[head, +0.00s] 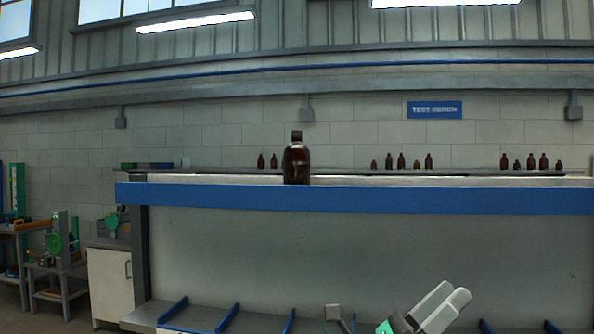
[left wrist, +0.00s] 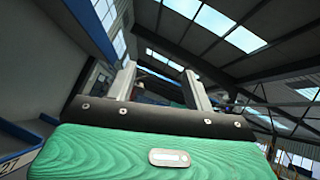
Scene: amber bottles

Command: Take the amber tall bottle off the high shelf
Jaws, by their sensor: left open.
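The amber tall bottle (head: 296,162), dark brown with a dark cap, stands upright on the high shelf (head: 350,199), which has a blue front edge. It stands near the front, left of the picture's middle, with nothing touching it. My left gripper (head: 446,298) shows low at the bottom right in the head view, below the shelf's blue edge and well apart from the bottle. In the left wrist view the left gripper (left wrist: 160,78) has its two fingers spread with nothing between them. The bottle is not seen in that view. My right gripper is not in view.
Several small dark bottles (head: 401,161) stand farther back behind the shelf. Below the shelf is a lower surface with blue dividers (head: 229,317). A grey post (head: 142,250) supports the shelf's left end. The shelf around the tall bottle is clear.

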